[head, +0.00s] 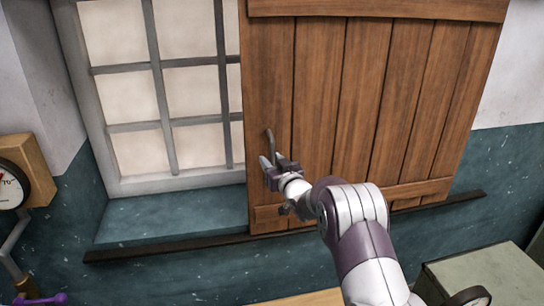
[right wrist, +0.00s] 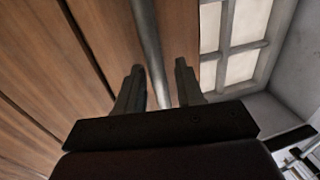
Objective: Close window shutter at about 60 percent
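The brown plank shutter (head: 365,95) covers the right part of the window (head: 165,75) in the head view, leaving the left panes uncovered. A grey vertical bar handle (head: 270,146) is near its left edge. My right gripper (head: 272,162) is at the handle's lower part. In the right wrist view, my right gripper (right wrist: 158,78) has its fingers apart, with the handle bar (right wrist: 147,35) running between them and gaps showing beside it. I cannot tell whether a finger touches the bar. The shutter (right wrist: 55,75) fills the left of that view. My left gripper is not in view.
A dark ledge (head: 170,247) runs below the window and shutter. A round gauge (head: 10,187) on a wooden block is at the far left, with a purple handle (head: 42,299) below. A grey-green box (head: 490,275) stands at the lower right.

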